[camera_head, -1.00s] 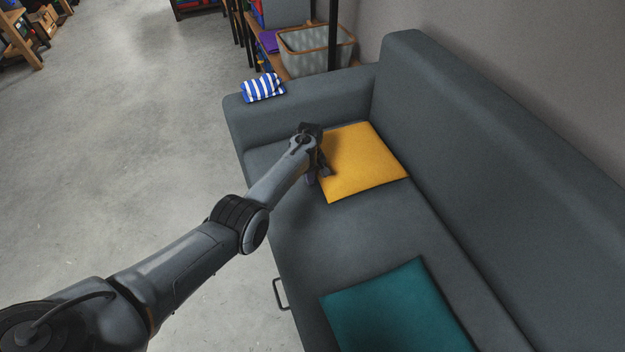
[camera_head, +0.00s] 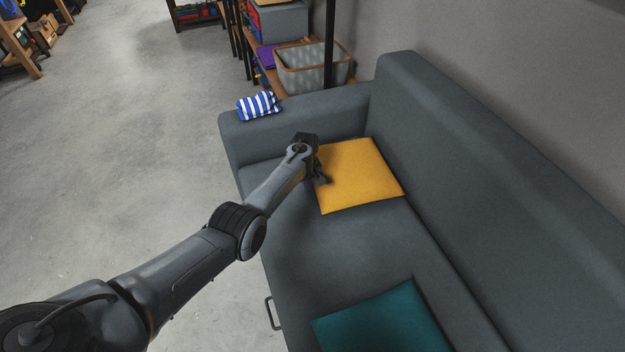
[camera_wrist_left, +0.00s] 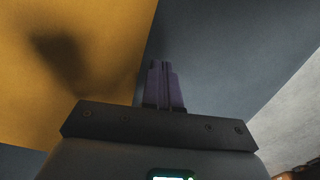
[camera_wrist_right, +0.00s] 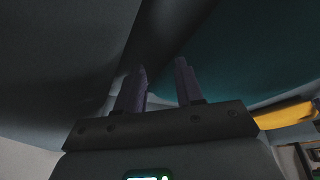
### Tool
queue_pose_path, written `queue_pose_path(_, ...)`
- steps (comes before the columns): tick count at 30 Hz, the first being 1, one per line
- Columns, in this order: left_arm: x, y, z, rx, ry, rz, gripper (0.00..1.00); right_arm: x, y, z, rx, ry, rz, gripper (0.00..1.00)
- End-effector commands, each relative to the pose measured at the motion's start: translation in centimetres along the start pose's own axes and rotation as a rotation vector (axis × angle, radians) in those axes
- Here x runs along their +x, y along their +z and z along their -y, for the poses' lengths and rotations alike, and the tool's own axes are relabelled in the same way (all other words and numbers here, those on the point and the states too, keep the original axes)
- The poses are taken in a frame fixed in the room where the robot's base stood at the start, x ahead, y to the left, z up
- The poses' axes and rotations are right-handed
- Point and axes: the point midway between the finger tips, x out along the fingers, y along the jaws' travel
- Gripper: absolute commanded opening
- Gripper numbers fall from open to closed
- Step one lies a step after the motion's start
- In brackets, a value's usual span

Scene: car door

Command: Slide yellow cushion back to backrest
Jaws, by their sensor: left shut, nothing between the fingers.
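The yellow cushion (camera_head: 362,177) lies flat on the grey sofa seat (camera_head: 345,250), close to the backrest (camera_head: 480,170) at the far armrest end. My left gripper (camera_head: 318,180) is at the cushion's front edge, on the side away from the backrest. In the left wrist view its fingers (camera_wrist_left: 165,85) are together and empty, beside the edge of the yellow cushion (camera_wrist_left: 70,60). Whether they touch it I cannot tell. My right gripper is outside the head view. In the right wrist view its fingers (camera_wrist_right: 160,88) are apart with nothing seen between them.
A teal cushion (camera_head: 382,322) lies on the near part of the seat. A blue-and-white striped cloth (camera_head: 259,105) rests on the armrest (camera_head: 310,115). A basket (camera_head: 313,68) stands on a shelf behind the armrest. The seat between the two cushions is clear.

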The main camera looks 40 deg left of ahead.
Motion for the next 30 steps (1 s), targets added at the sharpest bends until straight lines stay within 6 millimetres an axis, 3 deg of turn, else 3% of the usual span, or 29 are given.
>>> queue_pose_path(14,-0.2,0.1,1.4,0.0,-0.004,0.003,0.0,-1.6,0.4,0.1,0.004,-0.004,0.039,0.43)
queue_pose_path(30,-5.0,0.1,1.4,-0.001,-0.004,0.004,0.0,-6.2,-0.4,-0.2,0.008,-0.001,0.065,0.43)
